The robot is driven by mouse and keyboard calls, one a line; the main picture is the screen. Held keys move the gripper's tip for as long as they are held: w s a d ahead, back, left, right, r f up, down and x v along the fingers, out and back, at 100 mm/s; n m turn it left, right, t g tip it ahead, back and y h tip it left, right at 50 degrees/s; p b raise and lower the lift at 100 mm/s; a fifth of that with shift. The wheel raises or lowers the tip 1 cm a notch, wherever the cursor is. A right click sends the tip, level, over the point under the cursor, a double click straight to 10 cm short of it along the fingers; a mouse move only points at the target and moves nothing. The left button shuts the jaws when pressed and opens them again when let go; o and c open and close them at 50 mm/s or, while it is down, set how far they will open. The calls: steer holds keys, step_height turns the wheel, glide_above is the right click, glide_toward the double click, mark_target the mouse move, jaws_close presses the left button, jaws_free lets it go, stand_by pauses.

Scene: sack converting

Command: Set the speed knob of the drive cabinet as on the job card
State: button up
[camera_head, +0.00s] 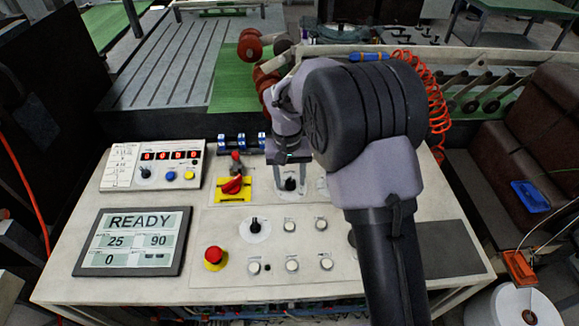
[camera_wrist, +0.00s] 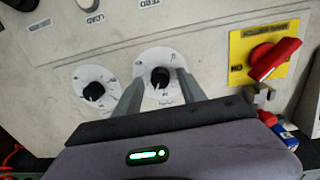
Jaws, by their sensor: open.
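A black knob (camera_head: 290,184) on a white dial sits on the sloping panel of the drive cabinet (camera_head: 228,222). My gripper (camera_head: 290,189) is open above it. In the wrist view the open fingers (camera_wrist: 160,80) stand on either side of this knob (camera_wrist: 160,76), with gaps visible; I see no contact. A second black knob (camera_wrist: 94,91) on a white dial is beside it, outside the fingers. Its label and the first knob's are too small to read. A small white card with handwriting (camera_head: 121,160) lies at the left; its text is unreadable.
A red rotary switch on a yellow plate (camera_head: 234,188) is close to the left of my gripper. A red emergency button (camera_head: 214,258), another black knob (camera_head: 254,225) and several white buttons are nearer. The screen (camera_head: 133,241) reads READY, 25, 90 and 0.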

mark_target(287, 182)
step_height(287, 182, up, 17)
steer(key=p, duration=0.5)
steer(key=shift+a, duration=0.35)
steer(key=s+d+r+m+t+y+b, duration=0.1)
steer(key=s+d+r+b, duration=0.15)
steer(key=s, duration=0.35)
steer(key=s+d+r+m+t+b, duration=0.1)
steer(key=s+d+r+b, duration=0.15)
steer(key=s, duration=0.35)
steer(key=s+d+f+m+t+b, duration=0.1)
steer(key=s+f+t+b, duration=0.1)
steer(key=s, duration=0.6)
steer(key=s+d+f+m+t+y+b, duration=0.1)
steer(key=s+f, duration=0.3)
steer(key=s, duration=0.4)
steer(key=shift+d+f+t+b, duration=0.2)
steer(key=shift+d+t+b, duration=0.2)
steer(key=shift+b, duration=0.25)
